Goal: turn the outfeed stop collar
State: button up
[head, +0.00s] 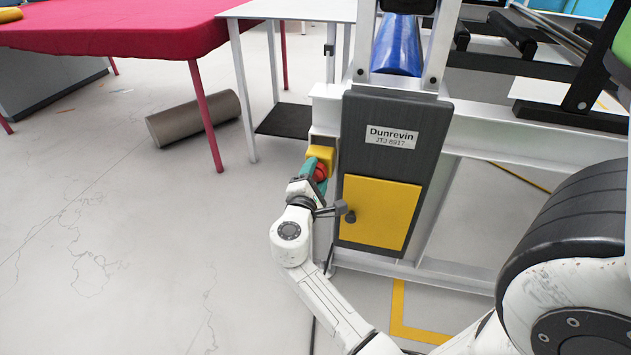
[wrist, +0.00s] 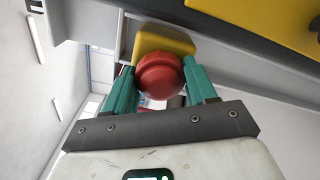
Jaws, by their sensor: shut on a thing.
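The stop collar is a round red knob (head: 320,172) on a yellow housing (head: 321,153) at the left side of the machine's dark panel. In the wrist view the red knob (wrist: 160,76) sits between my two teal fingers, with the yellow housing (wrist: 163,41) behind it. My gripper (head: 313,171) is shut on the red knob, one finger on each side. It also shows in the wrist view (wrist: 160,80). The knob's far side and base are hidden. I cannot tell how far it is turned.
The dark panel (head: 394,137) carries a Dunrevin label and a yellow door (head: 377,212) with a dark knob, close to the right of my wrist. A red-topped table (head: 120,28) and a brown roll (head: 194,118) are at left. The floor at front left is clear.

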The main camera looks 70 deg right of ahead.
jog(key=shift+f+m+b, duration=0.1)
jog(key=shift+m+b, duration=0.8)
jog(key=shift+m, duration=0.3)
jog(key=o, duration=1.1)
jog(key=shift+c, duration=0.2)
jog(key=a+p, duration=0.2)
jog(key=a, duration=0.8)
jog(key=shift+s+a, duration=0.35)
jog(key=shift+s, duration=0.1)
